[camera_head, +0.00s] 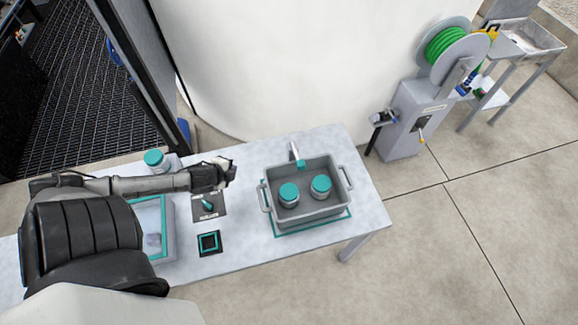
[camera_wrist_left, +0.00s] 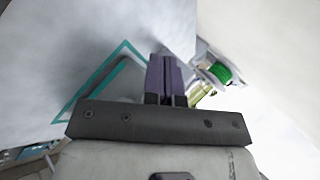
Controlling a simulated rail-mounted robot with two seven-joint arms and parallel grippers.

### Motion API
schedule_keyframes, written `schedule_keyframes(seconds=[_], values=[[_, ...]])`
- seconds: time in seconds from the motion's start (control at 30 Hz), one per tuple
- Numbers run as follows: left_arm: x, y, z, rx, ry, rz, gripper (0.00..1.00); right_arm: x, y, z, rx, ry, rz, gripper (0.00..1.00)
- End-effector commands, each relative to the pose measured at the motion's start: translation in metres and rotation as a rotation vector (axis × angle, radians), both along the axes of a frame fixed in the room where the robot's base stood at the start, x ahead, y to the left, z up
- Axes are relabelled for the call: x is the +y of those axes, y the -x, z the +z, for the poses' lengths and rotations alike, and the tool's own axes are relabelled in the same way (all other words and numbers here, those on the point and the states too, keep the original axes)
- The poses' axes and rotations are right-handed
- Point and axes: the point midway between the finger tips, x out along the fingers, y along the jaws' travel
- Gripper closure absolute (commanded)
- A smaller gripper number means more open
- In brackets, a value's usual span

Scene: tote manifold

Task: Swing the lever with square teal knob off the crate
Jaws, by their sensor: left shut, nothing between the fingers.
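The lever (camera_head: 294,151) is a pale bar at the back of the grey crate (camera_head: 311,212). Its square teal knob (camera_head: 300,164) hangs over the crate's back rim. The crate stands on a teal-edged mat and holds two jars with teal lids (camera_head: 289,192) (camera_head: 321,183). My left gripper (camera_head: 231,173) is over the table, left of the crate and apart from the lever. In the left wrist view its purple fingers (camera_wrist_left: 165,80) are together and empty. The lever cannot be made out there. My right gripper is not in view.
A dark plate with a teal handle (camera_head: 207,204) and a black square with a teal outline (camera_head: 209,243) lie left of the crate. A teal-lidded jar (camera_head: 154,158) and a teal-rimmed tray (camera_head: 163,215) are farther left. A green hose reel (camera_head: 446,45) stands beyond the table.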

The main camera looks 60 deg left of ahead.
Motion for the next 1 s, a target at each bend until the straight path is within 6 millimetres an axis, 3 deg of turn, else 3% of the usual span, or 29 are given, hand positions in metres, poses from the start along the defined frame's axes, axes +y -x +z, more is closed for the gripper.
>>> schedule_keyframes(seconds=[0.2, 0.5, 0.73, 1.0], values=[[-0.005, -0.021, 0.002, -0.149, -0.018, -0.303, 1.0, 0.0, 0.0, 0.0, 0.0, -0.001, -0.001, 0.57], [-0.046, -0.036, 0.027, -0.383, -0.052, -0.679, 1.0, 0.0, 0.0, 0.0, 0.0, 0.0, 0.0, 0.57], [-0.067, -0.038, 0.045, -0.503, -0.102, -0.84, 1.0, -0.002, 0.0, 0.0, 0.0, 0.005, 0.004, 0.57], [-0.069, -0.038, 0.046, -0.51, -0.15, -0.877, 1.0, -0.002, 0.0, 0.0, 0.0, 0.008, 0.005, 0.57]])
